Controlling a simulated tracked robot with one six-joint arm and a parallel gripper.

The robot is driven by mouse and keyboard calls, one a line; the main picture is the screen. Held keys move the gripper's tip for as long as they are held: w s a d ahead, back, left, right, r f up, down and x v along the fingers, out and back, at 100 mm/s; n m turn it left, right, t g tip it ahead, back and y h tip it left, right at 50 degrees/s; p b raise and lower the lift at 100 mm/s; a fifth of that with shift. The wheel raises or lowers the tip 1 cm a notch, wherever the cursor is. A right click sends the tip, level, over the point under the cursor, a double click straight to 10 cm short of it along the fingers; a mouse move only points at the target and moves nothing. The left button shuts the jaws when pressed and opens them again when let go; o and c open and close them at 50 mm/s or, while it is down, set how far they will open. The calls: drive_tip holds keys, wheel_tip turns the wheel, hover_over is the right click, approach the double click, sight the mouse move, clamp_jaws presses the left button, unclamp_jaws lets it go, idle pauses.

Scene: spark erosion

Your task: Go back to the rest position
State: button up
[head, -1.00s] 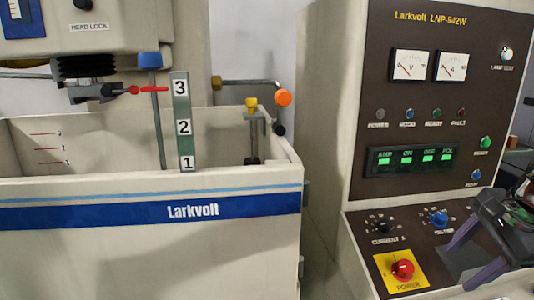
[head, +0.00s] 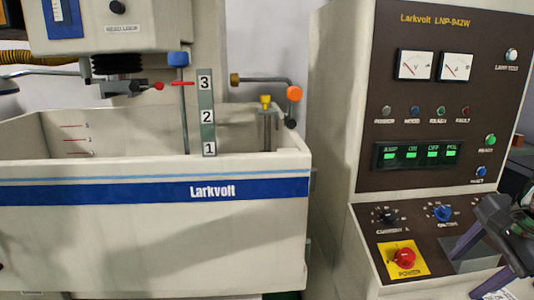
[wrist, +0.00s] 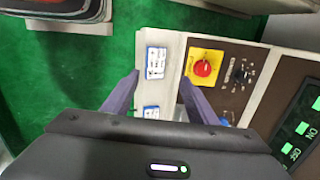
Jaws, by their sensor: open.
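My gripper (head: 472,252) is at the right edge of the head view, in front of the sloped control panel of the Larkvolt cabinet. Its two purple fingers are apart with nothing between them. In the wrist view my gripper (wrist: 158,82) is also open, its fingers spread over the cabinet's pale front edge and the panel. The red power knob (head: 405,258) on its yellow plate is left of my gripper in the head view. The knob also shows in the wrist view (wrist: 202,68), near the right finger.
The cream tank (head: 150,240) stands at left, with a numbered level scale (head: 206,115) and a blue-topped rod (head: 178,59). The cabinet (head: 335,110) carries two meters and green lit displays (head: 433,154). Green floor (wrist: 65,80) shows open at left in the wrist view.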

drive_tip(key=s+a+f+n, duration=0.1)
drive_tip(key=a+f+n, duration=0.2)
drive_tip(key=a+n, duration=0.3)
drive_tip(key=s+a+f+n+t, duration=0.1)
drive_tip(key=s+a+f+n, duration=0.1)
drive_tip(key=a+n, duration=0.4)
drive_tip(key=s+a+f+n, duration=0.2)
drive_tip(key=a+f+n, duration=0.2)
drive_tip(key=a, duration=1)
drive_tip(key=shift+s+f+n+t+h, duration=0.15)
drive_tip(key=shift+f+n+t+h, duration=0.2)
drive_tip(key=shift+n, duration=0.65)
drive_tip(key=shift+d, duration=0.1)
drive_tip(key=shift+c, duration=0.3)
